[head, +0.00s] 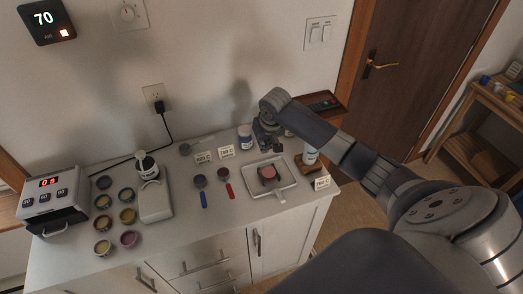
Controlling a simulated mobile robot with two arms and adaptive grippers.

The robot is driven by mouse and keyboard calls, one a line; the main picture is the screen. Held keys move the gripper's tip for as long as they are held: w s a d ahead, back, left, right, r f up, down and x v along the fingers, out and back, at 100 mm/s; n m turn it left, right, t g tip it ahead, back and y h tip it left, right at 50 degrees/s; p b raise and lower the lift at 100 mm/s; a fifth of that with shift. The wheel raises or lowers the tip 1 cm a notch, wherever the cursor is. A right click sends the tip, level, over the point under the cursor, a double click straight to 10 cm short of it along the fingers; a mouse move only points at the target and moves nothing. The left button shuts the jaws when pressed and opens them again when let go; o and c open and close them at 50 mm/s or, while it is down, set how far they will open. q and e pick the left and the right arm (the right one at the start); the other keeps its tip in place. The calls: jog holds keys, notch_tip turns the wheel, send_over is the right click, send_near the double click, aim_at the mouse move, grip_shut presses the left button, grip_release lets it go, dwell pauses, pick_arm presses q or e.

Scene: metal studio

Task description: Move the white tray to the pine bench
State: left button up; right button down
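The white tray (252,188) lies on the white counter in the head view, with a handle at its front edge. A round pinkish-red piece in a dark holder (269,173) sits on it. My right arm reaches in from the right, and its gripper (264,146) hangs over the counter just behind the tray, apart from it as far as I can see. The fingers are small and dark, and their opening is unclear. The pine bench (488,97) stands at the far right beyond the door, with small coloured items on top. My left gripper is out of view.
The counter (200,245) also holds a heating device (55,195), several paint pots (128,216), a white box (154,203), red and blue-handled tools (229,190), small labels and a white jar (245,137). Floor shows between counter and bench.

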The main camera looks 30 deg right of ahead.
jog(key=shift+p+x, duration=0.3)
jog(key=shift+x, duration=2.8)
